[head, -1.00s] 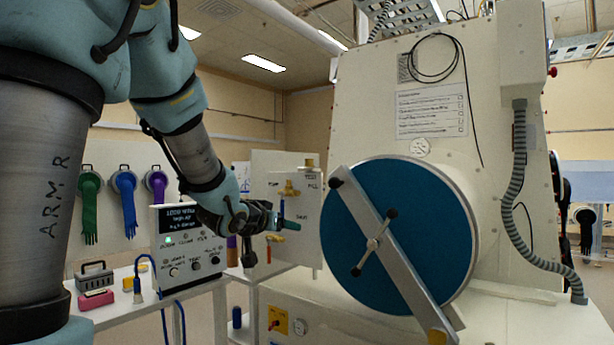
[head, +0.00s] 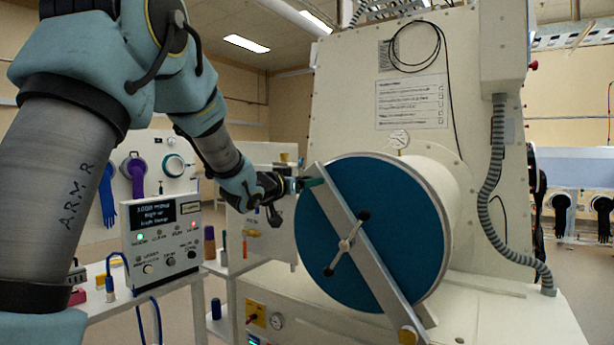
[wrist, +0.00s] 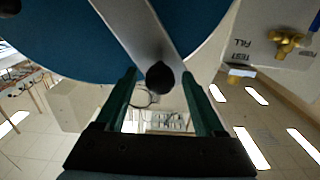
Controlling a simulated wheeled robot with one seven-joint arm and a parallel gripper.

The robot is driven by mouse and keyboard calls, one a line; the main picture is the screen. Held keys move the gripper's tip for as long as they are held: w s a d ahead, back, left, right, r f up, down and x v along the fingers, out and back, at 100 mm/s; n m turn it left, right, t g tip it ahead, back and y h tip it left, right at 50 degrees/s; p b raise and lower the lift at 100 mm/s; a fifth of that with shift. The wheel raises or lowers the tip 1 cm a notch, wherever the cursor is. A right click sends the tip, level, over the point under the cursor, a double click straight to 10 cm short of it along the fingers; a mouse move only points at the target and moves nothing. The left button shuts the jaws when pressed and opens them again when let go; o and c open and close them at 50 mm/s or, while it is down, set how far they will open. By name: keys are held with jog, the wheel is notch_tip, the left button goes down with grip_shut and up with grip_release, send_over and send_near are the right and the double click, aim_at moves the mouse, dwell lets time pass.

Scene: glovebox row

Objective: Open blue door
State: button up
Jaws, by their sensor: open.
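The blue door (head: 314,232) is a round disc on the front of a white cylinder and looks closed in the head view. A grey diagonal bar (head: 378,281) crosses it, with a spoked black-knobbed handle (head: 347,243) at its middle. My gripper (head: 314,182) is at the bar's upper left end. In the wrist view the blue door (wrist: 53,35) fills the top. My gripper's green fingers (wrist: 163,98) are apart, and the bar's dark round end knob (wrist: 160,76) shows between them near the tips. I cannot tell whether they touch it.
A control box (head: 163,238) with a lit display stands on a white table at left. A white panel with brass valves (head: 251,233) stands behind my gripper. A ribbed hose (head: 495,200) runs down the cabinet's right side. Open floor shows at far right.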

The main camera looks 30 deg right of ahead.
jog(key=shift+w+d, duration=0.2)
jog(key=shift+d, duration=0.2)
grip_shut()
dwell(0.4)
dwell(0.9)
